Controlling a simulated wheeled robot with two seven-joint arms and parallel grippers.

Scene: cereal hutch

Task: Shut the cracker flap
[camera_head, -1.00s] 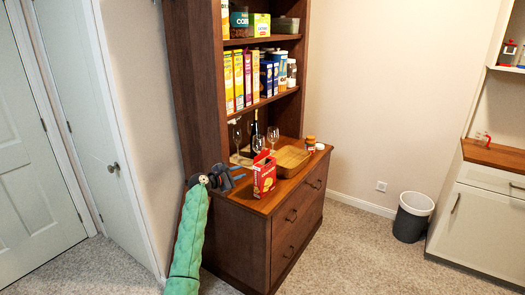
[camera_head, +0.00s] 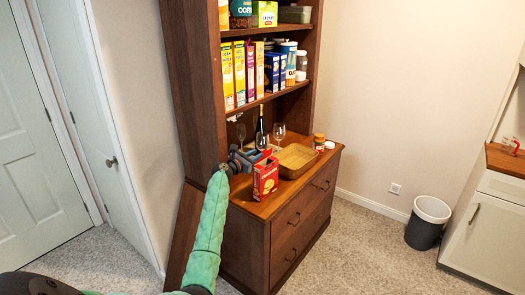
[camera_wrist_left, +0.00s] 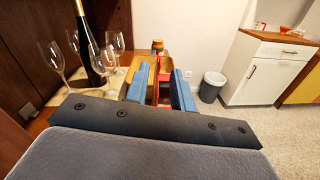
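The red cracker box (camera_head: 265,180) stands upright on the wooden counter of the hutch, near its front left edge. A bit of red at its top, probably the flap, shows beside my left gripper (camera_head: 258,155), which is just above and to the left of the box top. In the left wrist view, the blue fingers of my gripper (camera_wrist_left: 160,90) are spread apart. Red box edges (camera_wrist_left: 164,78) show between and beyond them. Contact with the flap cannot be told, and the flap is partly hidden by the fingers. My right gripper is not in view.
A wooden tray (camera_head: 297,160) sits right of the box. Wine glasses (camera_head: 279,131) and a dark bottle (camera_head: 261,138) stand behind. Small jars (camera_head: 319,141) are at the back right. Cereal boxes (camera_head: 239,72) fill the shelf above. A waste bin (camera_head: 427,222) stands on the floor.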

